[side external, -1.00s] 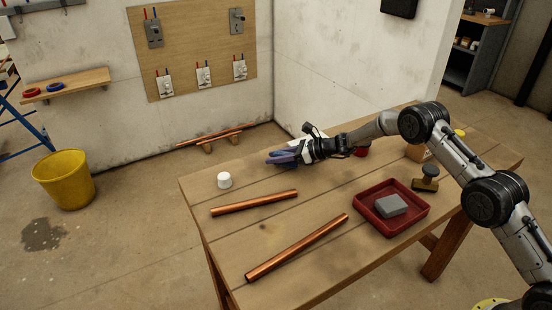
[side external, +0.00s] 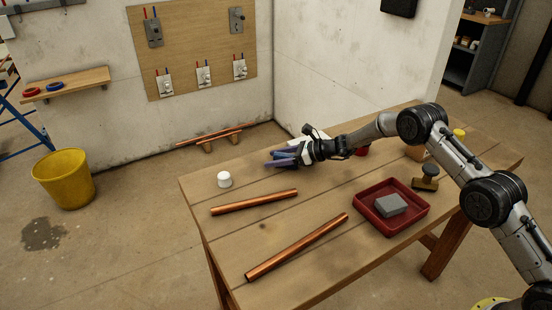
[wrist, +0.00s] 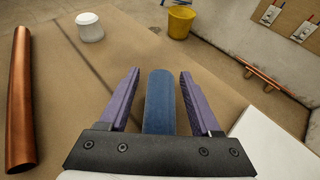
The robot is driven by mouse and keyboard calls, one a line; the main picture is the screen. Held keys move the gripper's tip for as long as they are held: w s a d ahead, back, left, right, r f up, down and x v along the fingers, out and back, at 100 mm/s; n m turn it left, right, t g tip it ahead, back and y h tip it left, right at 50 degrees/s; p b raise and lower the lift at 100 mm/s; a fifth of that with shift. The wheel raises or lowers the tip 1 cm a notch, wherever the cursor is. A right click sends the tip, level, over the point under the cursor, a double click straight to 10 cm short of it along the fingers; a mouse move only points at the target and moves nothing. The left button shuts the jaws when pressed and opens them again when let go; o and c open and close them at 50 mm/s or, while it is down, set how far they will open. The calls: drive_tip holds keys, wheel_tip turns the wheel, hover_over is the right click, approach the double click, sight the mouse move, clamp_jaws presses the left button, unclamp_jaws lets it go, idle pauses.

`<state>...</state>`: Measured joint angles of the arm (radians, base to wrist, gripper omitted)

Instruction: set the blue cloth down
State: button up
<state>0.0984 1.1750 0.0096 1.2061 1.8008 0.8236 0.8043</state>
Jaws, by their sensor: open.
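My gripper (wrist: 158,80) is open, with its two purple fingers spread apart. The blue cloth (wrist: 159,102) shows in the wrist view as a rolled-looking blue strip between the fingers, with a gap on each side. It appears to lie on the wooden table, and its near end is hidden behind the gripper body. In the side view my gripper (side external: 281,157) is low over the back left part of the table, and the cloth is hard to tell apart from the fingers.
A white cap-like pot (side external: 224,180) stands to the left. Two copper pipes (side external: 254,202) (side external: 297,248) lie toward the front. A red tray (side external: 416,219) holds a grey block (side external: 390,205). A white object (wrist: 272,145) is close on the gripper's right in the wrist view. Bare tabletop lies between.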

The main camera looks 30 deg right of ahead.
drive_tip(key=v, duration=1.2)
drive_tip(key=s+a+r+n+g+h, duration=0.1)
drive_tip(key=s+a+r+n+g, duration=0.25)
drive_tip(key=s+r+n, duration=0.5)
drive_tip(key=s+a+r+n+g, duration=0.2)
drive_tip(key=s+a+r+n, duration=0.25)
drive_tip(key=s+r, duration=0.6)
drive_tip(key=s+d+n+h, duration=0.2)
drive_tip(key=s+d+n, duration=0.1)
drive_tip(key=s, duration=0.6)
drive_tip(key=s+d+n+t+h, duration=0.1)
drive_tip(key=s+d+n+h, duration=0.2)
drive_tip(key=s+n, duration=0.3)
drive_tip(key=s+d+n+h, duration=0.3)
drive_tip(key=s+n, duration=0.2)
drive_tip(key=s, duration=0.8)
drive_tip(key=shift+f+t, duration=0.2)
drive_tip(key=shift+t, duration=0.15)
